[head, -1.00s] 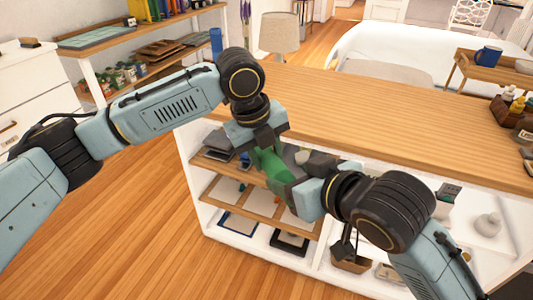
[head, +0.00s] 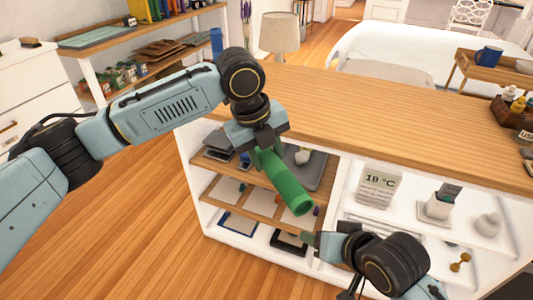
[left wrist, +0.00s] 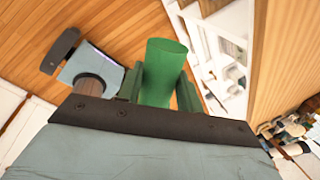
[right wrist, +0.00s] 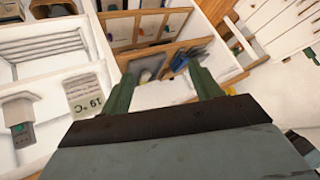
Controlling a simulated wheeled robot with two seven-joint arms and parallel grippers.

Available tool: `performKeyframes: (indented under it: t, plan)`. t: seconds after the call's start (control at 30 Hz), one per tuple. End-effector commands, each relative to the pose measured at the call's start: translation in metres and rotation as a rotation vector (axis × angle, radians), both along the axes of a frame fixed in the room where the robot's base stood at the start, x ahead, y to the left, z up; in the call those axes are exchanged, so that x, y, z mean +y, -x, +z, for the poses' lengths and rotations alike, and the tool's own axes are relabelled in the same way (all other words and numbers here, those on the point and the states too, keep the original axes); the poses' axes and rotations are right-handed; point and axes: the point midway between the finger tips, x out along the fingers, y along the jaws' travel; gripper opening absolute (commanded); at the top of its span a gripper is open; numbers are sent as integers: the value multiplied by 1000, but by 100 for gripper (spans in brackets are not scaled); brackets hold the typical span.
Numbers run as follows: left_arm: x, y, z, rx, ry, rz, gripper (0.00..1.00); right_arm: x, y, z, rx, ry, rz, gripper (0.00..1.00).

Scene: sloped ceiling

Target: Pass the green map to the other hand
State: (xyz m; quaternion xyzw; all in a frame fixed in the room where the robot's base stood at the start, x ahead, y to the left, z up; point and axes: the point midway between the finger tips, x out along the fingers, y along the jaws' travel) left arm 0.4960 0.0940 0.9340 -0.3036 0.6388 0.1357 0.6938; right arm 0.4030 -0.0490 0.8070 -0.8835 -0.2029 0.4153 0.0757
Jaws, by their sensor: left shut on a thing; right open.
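The green map (head: 287,184) is a rolled green tube in front of the open shelf unit. My left gripper (head: 262,150) is shut on its upper end, and the tube slants down to the right with its lower end free. In the left wrist view the green map (left wrist: 163,65) stands between the fingers. My right gripper (head: 313,240) is below and to the right of the tube's free end, apart from it. In the right wrist view the right gripper (right wrist: 163,84) is open and empty; the map does not show there.
A white shelf unit with a wooden top (head: 400,125) stands close behind the grippers. Its compartments hold a 19 °C display (head: 379,185), a small device (head: 440,203) and trays. A lamp (head: 279,35) stands behind. Wooden floor (head: 130,220) is clear at left.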

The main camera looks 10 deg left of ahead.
Motion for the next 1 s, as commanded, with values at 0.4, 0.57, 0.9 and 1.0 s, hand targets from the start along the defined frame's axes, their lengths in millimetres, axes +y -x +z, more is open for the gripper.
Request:
performKeyframes:
  t: [0.4,0.57,0.9,1.0]
  plan:
    - [0,0,0,0,0,0,14,-110,31,-201,179,243,-116,63]
    - [0,0,0,0,0,0,14,-152,74,-264,254,336,-121,63]
    - [0,0,0,0,0,0,14,-225,193,-360,413,499,-84,63]
    - [0,0,0,0,0,0,14,-238,219,-374,442,527,-71,63]
